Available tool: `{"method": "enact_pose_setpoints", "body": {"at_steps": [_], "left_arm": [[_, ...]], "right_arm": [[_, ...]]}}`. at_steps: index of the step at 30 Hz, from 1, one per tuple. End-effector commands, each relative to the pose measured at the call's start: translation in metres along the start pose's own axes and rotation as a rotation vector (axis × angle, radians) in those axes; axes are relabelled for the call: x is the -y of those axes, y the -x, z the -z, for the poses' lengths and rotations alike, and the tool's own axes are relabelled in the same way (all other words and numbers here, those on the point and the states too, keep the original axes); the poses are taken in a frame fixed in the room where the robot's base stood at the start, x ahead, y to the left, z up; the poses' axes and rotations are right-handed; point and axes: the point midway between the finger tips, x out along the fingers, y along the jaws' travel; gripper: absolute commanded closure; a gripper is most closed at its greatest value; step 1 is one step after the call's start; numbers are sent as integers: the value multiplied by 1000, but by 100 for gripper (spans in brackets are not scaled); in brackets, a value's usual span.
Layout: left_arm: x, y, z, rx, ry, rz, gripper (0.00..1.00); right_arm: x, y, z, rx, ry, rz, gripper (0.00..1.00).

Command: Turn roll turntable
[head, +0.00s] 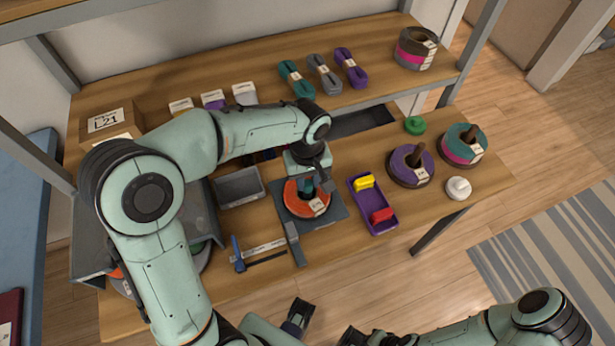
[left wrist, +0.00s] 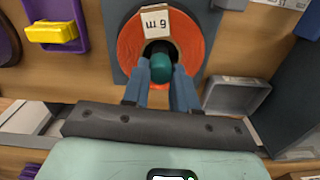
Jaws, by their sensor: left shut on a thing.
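The orange roll (head: 296,205) lies flat on the dark grey square turntable plate (head: 335,211), with a white label on its top. In the left wrist view the orange roll (left wrist: 190,24) shows from above, on the grey plate (left wrist: 112,40). A teal upright peg (left wrist: 162,68) stands at its centre. My left gripper (head: 317,183) reaches down over the roll's middle. In the left wrist view its blue-grey fingers (left wrist: 160,88) are on either side of the teal peg, closed on it.
A purple tray (head: 378,222) with yellow and red pieces stands right of the plate. A grey open bin (head: 239,187) is at its left. A purple roll (head: 406,176) and a teal-pink roll (head: 472,137) are farther right. Cord bundles lie on the upper shelf.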

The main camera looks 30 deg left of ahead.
Motion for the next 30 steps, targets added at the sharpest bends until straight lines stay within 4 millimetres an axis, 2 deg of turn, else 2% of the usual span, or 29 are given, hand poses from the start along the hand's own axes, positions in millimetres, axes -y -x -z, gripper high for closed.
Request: {"method": "enact_pose_setpoints", "body": {"at_steps": [30], "left_arm": [[-1, 3, 1, -6, -508, -4, 100]], "right_arm": [[4, 11, 1, -4, 1, 2, 100]]}}
